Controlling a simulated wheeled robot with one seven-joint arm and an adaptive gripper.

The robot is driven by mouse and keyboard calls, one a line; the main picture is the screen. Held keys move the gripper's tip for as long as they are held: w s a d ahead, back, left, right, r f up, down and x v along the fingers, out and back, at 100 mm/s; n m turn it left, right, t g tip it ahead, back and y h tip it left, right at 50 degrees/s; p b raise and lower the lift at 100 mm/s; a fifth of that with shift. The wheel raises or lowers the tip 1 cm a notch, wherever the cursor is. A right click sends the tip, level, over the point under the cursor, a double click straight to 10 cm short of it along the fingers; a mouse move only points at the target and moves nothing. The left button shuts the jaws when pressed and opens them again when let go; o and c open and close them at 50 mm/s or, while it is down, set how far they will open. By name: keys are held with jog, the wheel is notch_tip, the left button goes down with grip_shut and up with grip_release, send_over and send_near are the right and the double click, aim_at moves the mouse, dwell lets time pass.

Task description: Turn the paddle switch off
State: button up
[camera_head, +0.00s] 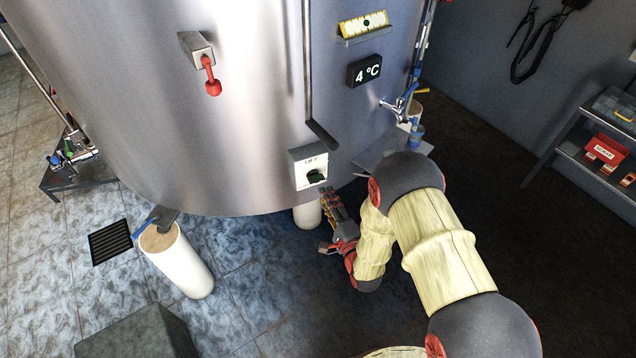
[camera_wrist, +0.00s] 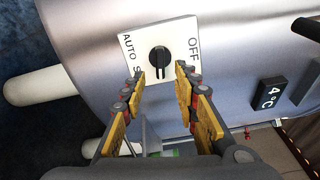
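A white switch box (camera_head: 300,173) with the word OFF is on the front of the steel tank, with a dark knob (camera_head: 316,176) low on it. In the wrist view, the switch plate (camera_wrist: 184,30) reads AUTO and OFF, with a third label partly hidden by a finger. Its black paddle knob (camera_wrist: 160,57) stands upright in the picture, between the AUTO and OFF labels. My gripper (camera_wrist: 161,74) is open and empty, its two yellow fingers apart on either side below the knob. In the head view, my gripper (camera_head: 332,200) is just below and right of the box; contact is not clear.
A red-handled lever (camera_head: 211,78) hangs from a grey box on the tank at upper left. A 4 °C display (camera_head: 364,71) and a tap (camera_head: 397,105) are right of the switch. White tank legs (camera_head: 180,262) stand below. A shelf (camera_head: 590,150) is far right.

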aim_at(317, 182)
jog(key=b+x, duration=0.1)
jog(key=x, duration=0.6)
jog(key=shift+w, duration=0.15)
jog(key=shift+c, duration=0.3)
grip_shut()
